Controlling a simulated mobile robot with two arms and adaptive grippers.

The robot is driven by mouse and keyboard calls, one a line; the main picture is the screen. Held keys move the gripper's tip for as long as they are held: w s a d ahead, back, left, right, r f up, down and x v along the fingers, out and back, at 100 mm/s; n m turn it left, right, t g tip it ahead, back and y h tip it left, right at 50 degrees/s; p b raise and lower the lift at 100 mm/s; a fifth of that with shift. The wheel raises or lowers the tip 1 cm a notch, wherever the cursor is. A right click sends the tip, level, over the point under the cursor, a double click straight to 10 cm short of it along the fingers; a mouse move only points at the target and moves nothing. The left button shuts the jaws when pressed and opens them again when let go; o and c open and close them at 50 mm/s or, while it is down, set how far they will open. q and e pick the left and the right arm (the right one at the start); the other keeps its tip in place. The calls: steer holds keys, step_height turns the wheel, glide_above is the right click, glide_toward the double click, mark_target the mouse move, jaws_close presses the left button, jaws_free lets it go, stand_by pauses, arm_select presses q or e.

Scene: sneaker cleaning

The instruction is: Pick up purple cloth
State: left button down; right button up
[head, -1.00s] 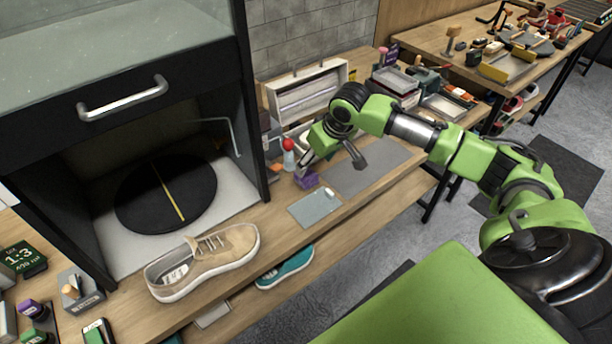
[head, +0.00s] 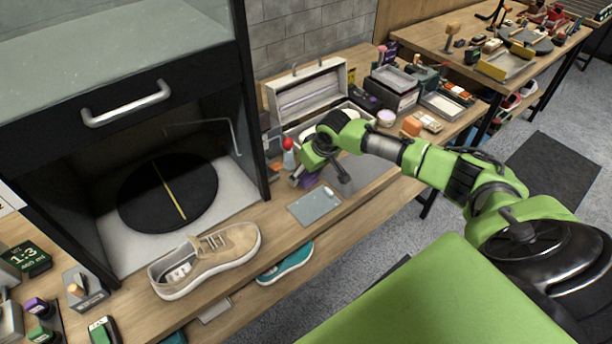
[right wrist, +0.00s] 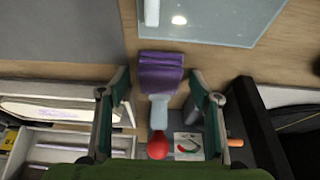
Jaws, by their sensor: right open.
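The purple cloth (right wrist: 160,72) lies folded on the wooden table in the right wrist view, ahead of and between the open fingers of my right gripper (right wrist: 158,88). It does not look gripped. In the head view only part of the purple cloth (head: 309,181) shows beside my right gripper (head: 322,177), which partly covers it. The gripper points down over the table. My left gripper is not in view.
A red-topped bottle (head: 288,152) stands close by the gripper. A pale blue mat (head: 315,206) lies in front of the cloth. A tan sneaker (head: 208,262) sits at the table's front, and an open white case (head: 307,92) stands behind.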

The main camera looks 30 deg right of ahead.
steer(key=c, duration=1)
steer(key=shift+r, duration=0.25)
step_height(320, 180, up, 2)
steer(key=shift+w+b, duration=0.1)
steer(key=shift+b, duration=0.7)
steer(key=shift+s+a+r+b, duration=0.45)
steer(key=shift+s+a+r, duration=0.55)
steer(key=shift+s+r, duration=0.95)
steer(key=shift+s+a+r+b, duration=0.5)
steer(key=shift+s+a+r, duration=0.8)
steer(key=shift+s, duration=1)
steer(key=shift+s+a+r+b, duration=0.45)
steer(key=shift+s+a+r, duration=0.3)
steer(key=shift+s+r, duration=1.35)
steer(key=shift+o, duration=0.2)
steer(key=shift+f, duration=0.1)
